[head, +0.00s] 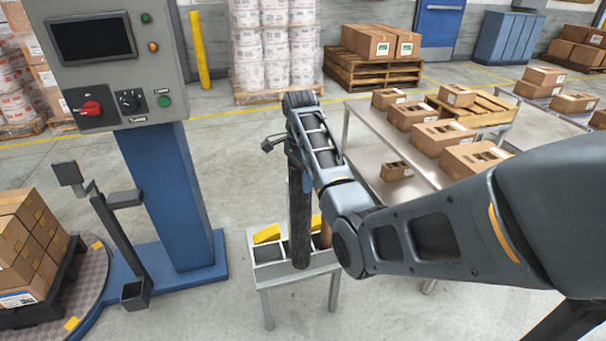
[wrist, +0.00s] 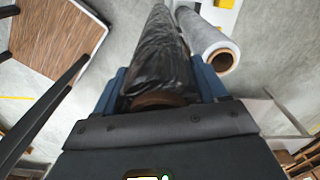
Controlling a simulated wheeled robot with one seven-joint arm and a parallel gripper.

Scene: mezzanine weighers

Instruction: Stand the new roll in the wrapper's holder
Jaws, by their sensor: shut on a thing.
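A roll of black film (head: 300,220) hangs upright below my gripper (head: 298,175) in the head view. In the wrist view the roll (wrist: 165,50) lies between my gripper's blue fingers (wrist: 160,85), its brown core end toward me; the gripper is shut on it. Its lower end overlaps a small grey rack (head: 268,274); I cannot tell whether it rests in a compartment. The wrapper's holder appears to be the black cup (head: 134,293) at the foot of the dark mast, left of the rack. It looks empty.
A clear film roll (wrist: 208,42) with a brown core is beside the held roll in the wrist view. Yellow pieces (head: 267,234) are on the rack. The wrapper's blue column (head: 170,200) stands behind the cup. A steel table (head: 362,150) with cartons is at right.

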